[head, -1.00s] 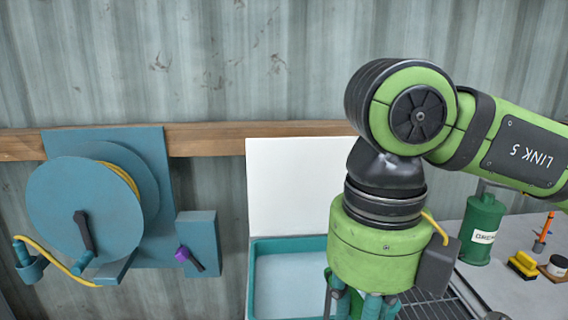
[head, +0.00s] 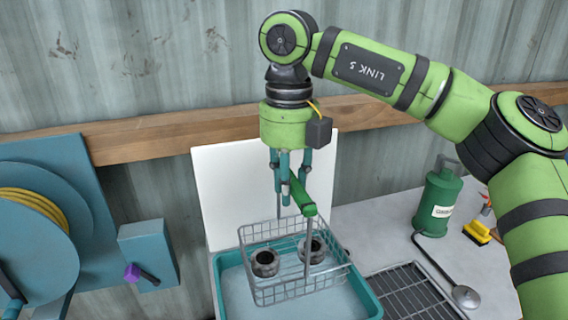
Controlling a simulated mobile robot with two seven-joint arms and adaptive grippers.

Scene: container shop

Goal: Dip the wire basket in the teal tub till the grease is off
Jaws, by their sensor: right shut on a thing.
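The wire basket (head: 258,292) is grey mesh with a green bar handle (head: 303,193) on upright rods. My right gripper (head: 290,197) is shut on the green handle, fingers pointing down. The basket hangs over or in the teal tub (head: 224,296), which holds pale liquid; whether its bottom is under the liquid I cannot tell. Any grease is too small to make out. My left gripper is not in view.
A white panel (head: 215,185) stands behind the tub. A dark drain rack (head: 412,292) lies to its right. A blue hose reel (head: 35,215) is on the left wall.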

